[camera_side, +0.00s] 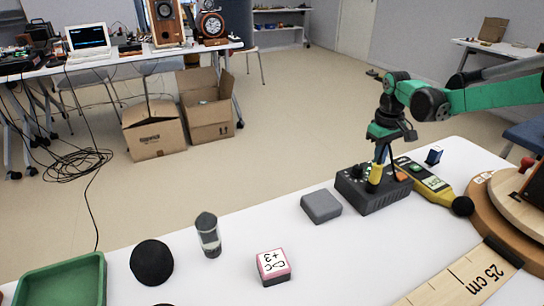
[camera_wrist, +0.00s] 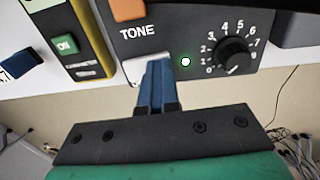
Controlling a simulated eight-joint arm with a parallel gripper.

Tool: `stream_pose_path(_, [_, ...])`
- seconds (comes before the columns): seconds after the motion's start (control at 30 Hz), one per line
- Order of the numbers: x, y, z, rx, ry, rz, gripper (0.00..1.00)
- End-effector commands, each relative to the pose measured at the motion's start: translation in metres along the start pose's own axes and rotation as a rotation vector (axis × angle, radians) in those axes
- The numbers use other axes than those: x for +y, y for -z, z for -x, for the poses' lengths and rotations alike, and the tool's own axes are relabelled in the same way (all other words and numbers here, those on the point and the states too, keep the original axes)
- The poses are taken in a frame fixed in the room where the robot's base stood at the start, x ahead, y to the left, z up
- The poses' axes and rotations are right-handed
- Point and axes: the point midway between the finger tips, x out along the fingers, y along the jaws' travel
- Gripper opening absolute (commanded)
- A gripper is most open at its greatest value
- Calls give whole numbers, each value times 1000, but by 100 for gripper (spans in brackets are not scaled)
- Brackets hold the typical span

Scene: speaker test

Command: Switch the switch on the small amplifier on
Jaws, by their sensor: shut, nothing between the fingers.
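The small amplifier (camera_side: 368,200) is a dark grey box on the white table, with knobs and an orange part on top. In the wrist view its panel (camera_wrist: 195,30) shows the word TONE, an orange piece (camera_wrist: 128,9), a numbered black knob (camera_wrist: 234,54) and a small light (camera_wrist: 185,62), white with a green ring. A pale piece (camera_wrist: 132,70) beside my fingers is partly hidden; I cannot tell if it is the switch. My gripper (camera_wrist: 158,66) is shut and empty, its blue fingers over the panel. In the side view my gripper (camera_side: 378,165) is above the amplifier; contact is unclear.
A yellow meter (camera_side: 432,186) with a green button lies close to the amplifier's right. A grey block (camera_side: 321,206) is at its left.

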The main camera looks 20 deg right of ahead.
Motion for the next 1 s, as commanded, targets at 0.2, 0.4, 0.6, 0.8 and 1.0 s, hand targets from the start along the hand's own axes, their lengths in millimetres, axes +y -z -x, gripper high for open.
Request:
stream_pose_path(0.2, [15,0,-5,9,-17,-6,0])
stream_pose_path(0.4, [11,0,9,6,-9,-2,0])
stream_pose_path(0.6, [-3,0,54,1,15,9,0])
stream_pose_path(0.8, [-7,0,100,0,16,9,0])
stream_pose_path(1.0, [-10,0,129,0,17,10,0])
